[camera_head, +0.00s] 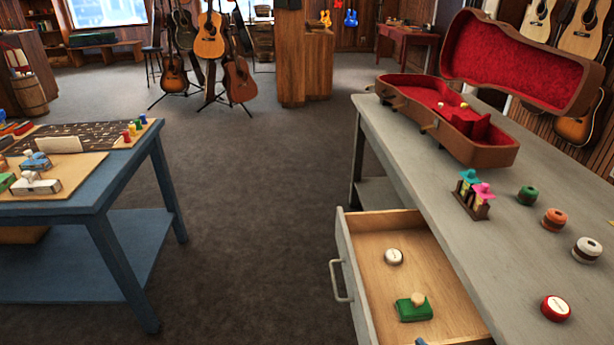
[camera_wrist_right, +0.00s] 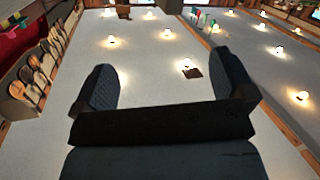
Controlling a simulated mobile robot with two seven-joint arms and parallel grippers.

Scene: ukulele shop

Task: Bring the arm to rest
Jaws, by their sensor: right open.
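My right gripper (camera_wrist_right: 160,78) shows in the right wrist view with its two dark fingers spread wide and nothing between them. Behind the fingers is a broad pale surface with several glowing lamps, which looks like the ceiling. My right gripper cannot be made out in the head view. My left gripper is not in view.
A grey table (camera_head: 565,185) at the right holds an open guitar case (camera_head: 490,152) and several small round containers. A blue table (camera_head: 120,190) stands left; floor between is clear.

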